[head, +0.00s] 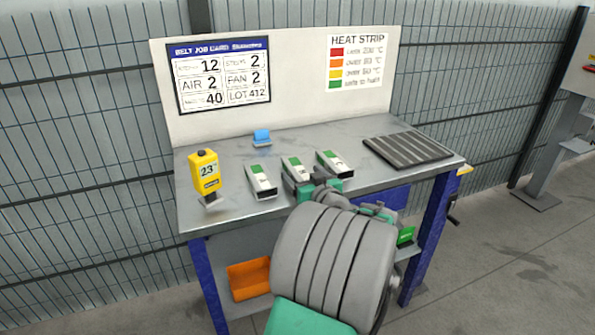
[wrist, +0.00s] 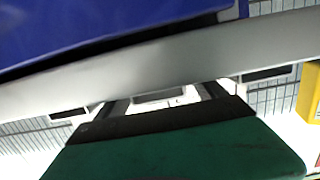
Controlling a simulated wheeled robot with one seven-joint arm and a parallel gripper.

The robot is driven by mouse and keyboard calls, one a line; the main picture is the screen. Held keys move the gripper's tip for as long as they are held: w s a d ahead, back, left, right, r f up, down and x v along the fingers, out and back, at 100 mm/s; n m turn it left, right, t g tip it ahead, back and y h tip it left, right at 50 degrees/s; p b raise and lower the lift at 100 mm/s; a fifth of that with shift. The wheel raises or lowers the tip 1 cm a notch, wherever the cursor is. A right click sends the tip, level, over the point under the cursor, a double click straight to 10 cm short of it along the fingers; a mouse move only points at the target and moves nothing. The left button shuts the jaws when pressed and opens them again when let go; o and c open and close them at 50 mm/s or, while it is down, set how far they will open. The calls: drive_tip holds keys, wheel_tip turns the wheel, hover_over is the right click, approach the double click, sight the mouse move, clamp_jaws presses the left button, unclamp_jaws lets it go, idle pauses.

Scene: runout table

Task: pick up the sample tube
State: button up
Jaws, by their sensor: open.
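I cannot make out a sample tube in either view. In the head view, my arm covers part of the front edge of the grey table (head: 235,222) and could hide something there. My gripper (wrist: 162,96) shows in the wrist view as a green body with two dark fingers apart, partly cut off by a pale grey band across the picture. A pale thing shows behind the fingers, but I cannot tell what it is.
Three white-and-black devices with green labels, one of them the left device (head: 261,181), lie mid-table. A yellow meter (head: 205,174) stands left, a small blue item (head: 262,138) behind, a ribbed dark mat (head: 407,147) right. An orange bin (head: 249,279) sits below.

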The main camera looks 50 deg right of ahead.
sight(299, 170)
drive_tip(key=x, duration=0.3)
drive_tip(key=shift+w+d, duration=0.15)
drive_tip(key=shift+w, duration=0.15)
drive_tip(key=c, duration=1.6)
